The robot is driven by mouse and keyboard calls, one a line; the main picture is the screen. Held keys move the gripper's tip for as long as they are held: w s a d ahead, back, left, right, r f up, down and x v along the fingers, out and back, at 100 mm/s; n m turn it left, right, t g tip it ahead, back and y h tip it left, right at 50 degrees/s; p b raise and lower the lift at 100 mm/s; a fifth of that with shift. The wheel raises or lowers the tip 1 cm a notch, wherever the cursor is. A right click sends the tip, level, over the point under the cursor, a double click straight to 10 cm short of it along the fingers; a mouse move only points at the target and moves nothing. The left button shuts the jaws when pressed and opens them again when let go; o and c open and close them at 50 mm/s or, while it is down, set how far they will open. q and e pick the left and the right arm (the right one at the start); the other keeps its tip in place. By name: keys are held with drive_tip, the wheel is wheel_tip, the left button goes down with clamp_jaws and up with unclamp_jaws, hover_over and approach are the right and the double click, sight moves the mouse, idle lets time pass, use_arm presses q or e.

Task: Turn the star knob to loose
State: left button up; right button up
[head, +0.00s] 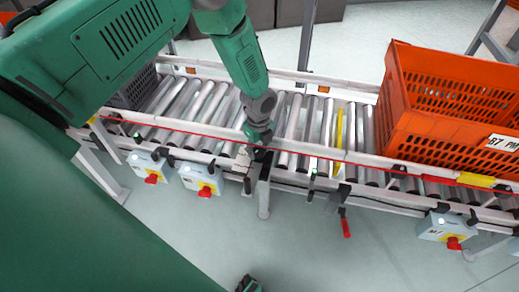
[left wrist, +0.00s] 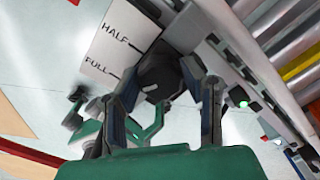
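The star knob (left wrist: 160,78) is dark and sits beside a white plate (left wrist: 108,50) marked HALF and FULL in the left wrist view. My left gripper (left wrist: 168,90) has its two fingers spread on either side of the knob; I cannot tell whether they touch it. In the head view my left gripper (head: 252,172) is at the conveyor's near rail, where the arm hides most of the knob. A small green and black part at the bottom edge looks like my right gripper (head: 248,285); its fingers do not show clearly.
The roller conveyor (head: 302,130) runs across the view, with an orange crate (head: 440,100) at right and a dark grey crate (head: 135,92) at left. Boxes with red buttons (head: 203,180) and a red-handled lever (head: 346,225) hang on the near side. The floor in front is clear.

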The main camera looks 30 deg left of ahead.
use_arm(q)
drive_tip(key=shift+n, duration=0.4)
drive_tip(key=n+p, duration=0.1)
drive_tip(key=n, duration=0.4)
drive_tip(key=shift+w+d+r+n, duration=0.1)
drive_tip(key=shift+n, duration=0.2)
drive_tip(key=n, duration=0.3)
drive_tip(key=shift+n+p, duration=0.3)
drive_tip(key=shift+p, duration=0.05)
drive_tip(key=n, duration=0.3)
drive_tip(key=shift+n, duration=0.3)
drive_tip(key=n, duration=0.5)
drive_tip(key=shift+w+p, duration=0.15)
drive_tip(key=shift+p, duration=0.15)
drive_tip(key=n, duration=0.5)
drive_tip(key=shift+r, duration=0.1)
drive_tip(key=shift+w, duration=0.1)
drive_tip(key=o, duration=1.1)
drive_tip(key=shift+o, duration=0.2)
